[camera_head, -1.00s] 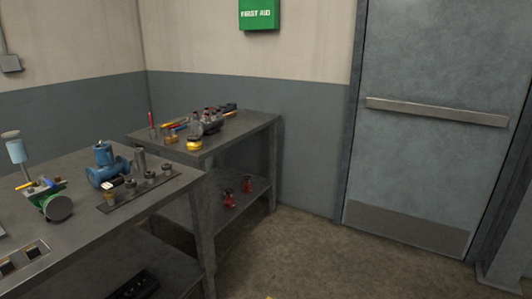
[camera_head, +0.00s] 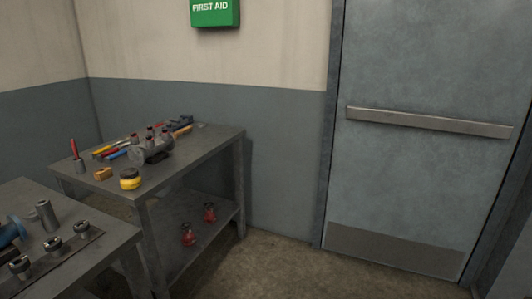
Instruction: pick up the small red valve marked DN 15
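Two small red valves sit on the lower shelf of the far grey workbench. One red valve (camera_head: 188,234) is nearer the shelf's front left, and the other red valve (camera_head: 209,212) is a little behind and to the right. They look alike, and any DN marking is too small to read. Small red-topped parts (camera_head: 150,132) also show on the grey pump-like body (camera_head: 153,150) on the bench top; I cannot tell what they are. Neither of my grippers is in view.
The far workbench (camera_head: 218,143) holds tools, a yellow-and-black tape roll (camera_head: 130,179) and a small brown block (camera_head: 103,174). A nearer bench (camera_head: 90,264) with metal fittings stands at the lower left. Floor (camera_head: 300,270) is clear before the grey door (camera_head: 420,180).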

